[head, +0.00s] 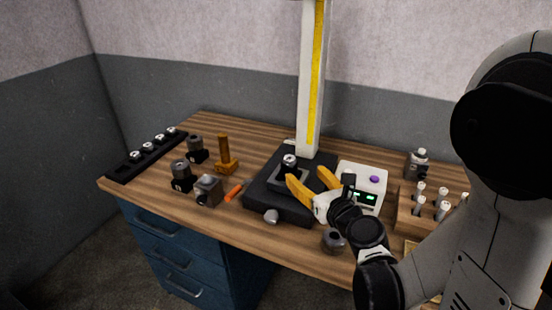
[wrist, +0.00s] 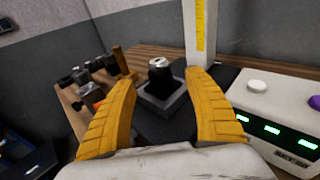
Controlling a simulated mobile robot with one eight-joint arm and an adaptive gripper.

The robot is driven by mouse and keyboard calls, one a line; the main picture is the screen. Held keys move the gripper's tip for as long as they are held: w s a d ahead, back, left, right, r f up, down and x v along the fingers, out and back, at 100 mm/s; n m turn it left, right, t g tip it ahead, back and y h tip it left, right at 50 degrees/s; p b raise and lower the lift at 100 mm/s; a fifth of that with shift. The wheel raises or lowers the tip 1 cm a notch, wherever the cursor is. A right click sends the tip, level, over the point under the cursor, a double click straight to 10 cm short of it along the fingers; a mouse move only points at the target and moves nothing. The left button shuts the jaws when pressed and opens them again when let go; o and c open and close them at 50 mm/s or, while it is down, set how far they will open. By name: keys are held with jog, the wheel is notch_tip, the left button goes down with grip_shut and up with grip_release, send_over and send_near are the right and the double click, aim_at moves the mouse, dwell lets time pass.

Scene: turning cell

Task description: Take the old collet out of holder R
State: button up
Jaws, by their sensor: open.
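My gripper (head: 309,186) has yellow fingers that are spread open with nothing between them. It is close in front of a dark holder with a bright metal top (head: 290,163), which sits in a socket on the black base plate (head: 262,198). In the wrist view the holder (wrist: 160,78) stands upright between and beyond the fingertips of my gripper (wrist: 165,88), apart from them. A pale piece shows in the holder's top; I cannot tell whether it is a collet. No letter R is readable on any holder.
A white column (head: 309,90) with a yellow scale rises behind the base. A white box with green displays (head: 348,170) stands to its right. Several dark holders (head: 181,176), an orange stand (head: 225,158) and a black rack (head: 147,156) are at left. A wooden rack (head: 430,226) is at right.

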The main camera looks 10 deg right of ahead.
aim_at(292, 162)
jog(key=x, duration=0.4)
jog(key=shift+w, duration=0.2)
jog(key=b+x, duration=0.1)
jog(key=x, duration=0.5)
jog(key=shift+a+r+b, duration=0.15)
jog(key=shift+b, duration=0.2)
jog(key=shift+s, duration=0.1)
grip_shut()
